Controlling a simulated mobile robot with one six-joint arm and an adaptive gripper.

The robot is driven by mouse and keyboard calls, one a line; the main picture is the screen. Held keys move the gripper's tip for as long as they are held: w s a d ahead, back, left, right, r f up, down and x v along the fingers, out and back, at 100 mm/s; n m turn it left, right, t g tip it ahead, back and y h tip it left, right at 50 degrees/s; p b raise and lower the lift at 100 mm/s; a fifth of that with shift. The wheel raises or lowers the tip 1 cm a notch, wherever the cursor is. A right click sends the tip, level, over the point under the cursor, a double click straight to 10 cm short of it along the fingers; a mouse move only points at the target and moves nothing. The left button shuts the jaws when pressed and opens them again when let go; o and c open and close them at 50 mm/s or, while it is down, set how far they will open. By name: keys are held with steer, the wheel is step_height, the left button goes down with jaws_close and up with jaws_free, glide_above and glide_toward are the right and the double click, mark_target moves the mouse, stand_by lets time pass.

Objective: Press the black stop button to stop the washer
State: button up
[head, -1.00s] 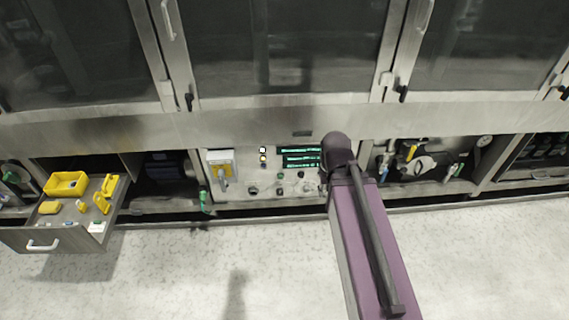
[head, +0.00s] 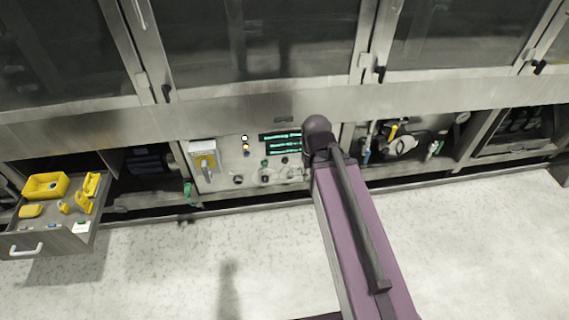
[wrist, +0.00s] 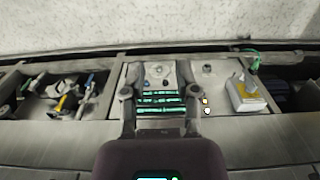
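The washer's control panel (head: 222,165) is on the low front in the head view, with green-lit displays (head: 281,142), a column of small round buttons or lamps (head: 245,146) and several dark knobs below. The same panel shows upside down in the wrist view (wrist: 205,83), with the displays (wrist: 160,101) between my fingers. I cannot tell for sure which small round part is the black stop button. My gripper (wrist: 160,75) is in front of the panel, its fingers apart and nothing seen between them. In the head view my arm hides it. Contact with the panel cannot be told.
An open drawer (head: 50,240) with yellow items sticks out at the left. Valves and pipes (head: 400,143) fill the bay to the right. The pale floor (head: 150,275) in front is clear.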

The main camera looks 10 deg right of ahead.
jaws_close()
stand_by(1.4)
